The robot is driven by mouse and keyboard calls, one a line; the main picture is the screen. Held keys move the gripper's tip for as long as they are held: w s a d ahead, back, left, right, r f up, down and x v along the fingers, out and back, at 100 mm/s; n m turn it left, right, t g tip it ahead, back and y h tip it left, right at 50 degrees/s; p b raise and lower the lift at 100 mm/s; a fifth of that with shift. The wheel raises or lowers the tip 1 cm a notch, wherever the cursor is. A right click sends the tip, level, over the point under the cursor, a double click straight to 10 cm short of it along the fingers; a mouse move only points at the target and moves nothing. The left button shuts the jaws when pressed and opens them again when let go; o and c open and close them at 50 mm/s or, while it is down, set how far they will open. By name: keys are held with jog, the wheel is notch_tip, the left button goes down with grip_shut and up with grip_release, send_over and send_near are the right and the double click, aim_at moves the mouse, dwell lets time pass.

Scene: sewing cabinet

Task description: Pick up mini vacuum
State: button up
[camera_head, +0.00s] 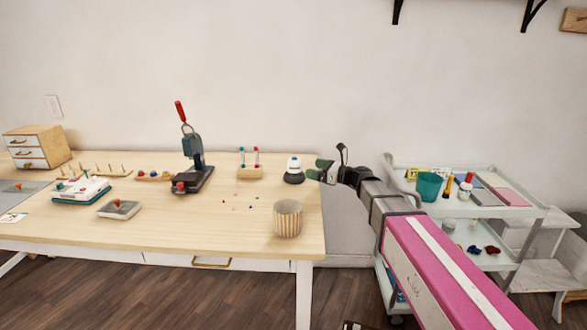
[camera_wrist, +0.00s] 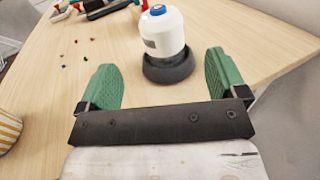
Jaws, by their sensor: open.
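The mini vacuum (camera_head: 294,170) stands upright near the right end of the wooden table. It has a white rounded body, a blue button on top and a dark grey base. In the wrist view the mini vacuum (camera_wrist: 163,36) is just ahead of my gripper, its base near the gap between the fingers. My gripper (camera_wrist: 165,80) is open and empty, with green fingers apart on either side. In the head view my gripper (camera_head: 319,170) is just right of the mini vacuum at about its height. Whether they touch cannot be told there.
A ribbed cup (camera_head: 288,218) stands near the table's front right. A peg stand (camera_head: 249,170) and a press with a red handle (camera_head: 192,160) are to the left. Small beads lie scattered between. A white cart (camera_head: 490,210) with supplies stands right of the table (camera_head: 180,230).

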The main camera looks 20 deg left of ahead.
aim_at(294, 165)
jog(key=a, duration=0.6)
jog(key=w+a, duration=0.1)
jog(key=a, duration=0.2)
jog(key=shift+f, duration=0.1)
jog(key=c, duration=1.2)
